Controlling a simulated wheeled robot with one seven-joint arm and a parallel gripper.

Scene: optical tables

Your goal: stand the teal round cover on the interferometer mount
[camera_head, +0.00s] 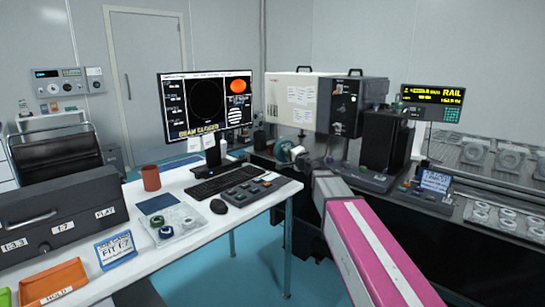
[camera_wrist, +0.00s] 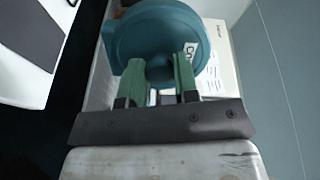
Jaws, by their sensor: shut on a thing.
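The teal round cover (camera_wrist: 150,32) fills the upper middle of the wrist view, with a white label on its right side. My gripper (camera_wrist: 160,80) is shut on the knob-like middle part of the cover, with one green finger on each side. In the head view the cover (camera_head: 284,151) is small, held at the far end of my pink and white arm, in front of the large white instrument housing (camera_head: 290,97). I cannot make out the interferometer mount for certain; my arm and the cover may hide part of it.
A black instrument block (camera_head: 388,138) and a rail display (camera_head: 433,103) stand right of the housing.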

